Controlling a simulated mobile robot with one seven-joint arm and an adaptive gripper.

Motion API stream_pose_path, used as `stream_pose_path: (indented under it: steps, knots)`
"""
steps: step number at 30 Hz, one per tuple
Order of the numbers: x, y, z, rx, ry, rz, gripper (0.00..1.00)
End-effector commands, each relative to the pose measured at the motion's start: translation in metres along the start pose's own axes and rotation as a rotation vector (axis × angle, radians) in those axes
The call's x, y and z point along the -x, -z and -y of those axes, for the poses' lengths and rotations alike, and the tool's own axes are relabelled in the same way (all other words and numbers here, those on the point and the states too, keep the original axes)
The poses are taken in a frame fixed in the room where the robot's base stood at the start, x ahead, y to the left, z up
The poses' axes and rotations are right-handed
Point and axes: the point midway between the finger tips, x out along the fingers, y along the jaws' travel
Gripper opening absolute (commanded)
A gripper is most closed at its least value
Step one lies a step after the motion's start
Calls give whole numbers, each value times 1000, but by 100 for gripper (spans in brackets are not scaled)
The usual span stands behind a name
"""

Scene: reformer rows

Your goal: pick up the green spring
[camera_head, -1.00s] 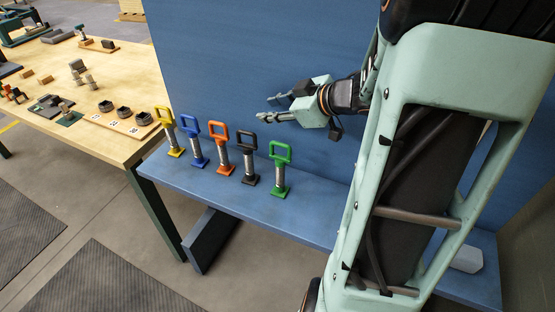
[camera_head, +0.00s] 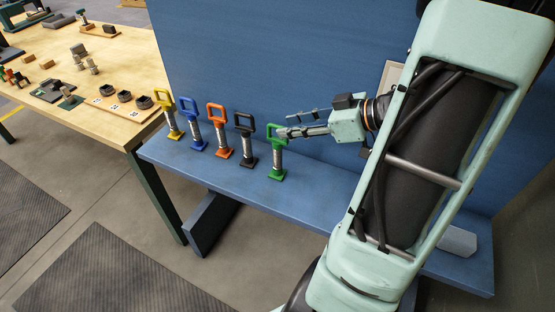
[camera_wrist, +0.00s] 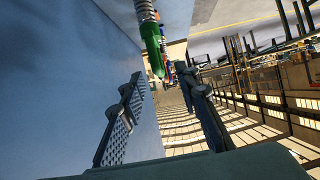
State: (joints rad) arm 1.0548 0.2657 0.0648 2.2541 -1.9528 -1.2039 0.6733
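The green spring (camera_head: 277,160) stands upright at the right end of a row on the blue bench, with a green loop handle on top and a green square foot. My gripper (camera_head: 285,125) is beside its handle, coming from the right, and one finger overlaps the handle's right side in the head view. Whether a finger touches the handle, I cannot tell.
Black (camera_head: 246,145), orange (camera_head: 220,135), blue (camera_head: 193,128) and yellow (camera_head: 171,118) springs stand in a row to the left. A blue panel (camera_head: 300,50) rises behind the blue bench (camera_head: 310,200). A wooden table (camera_head: 110,70) with small parts is at left.

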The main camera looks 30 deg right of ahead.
Motion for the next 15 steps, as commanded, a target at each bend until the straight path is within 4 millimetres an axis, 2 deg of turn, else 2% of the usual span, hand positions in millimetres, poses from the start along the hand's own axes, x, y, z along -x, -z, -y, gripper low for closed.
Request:
stream_pose_path:
  steps: [7,10,15]
  knots:
    - [-38,0,-1,0,3,0,30]
    - [-45,1,-1,-1,1,-1,30]
    - [-47,1,-1,0,0,0,30]
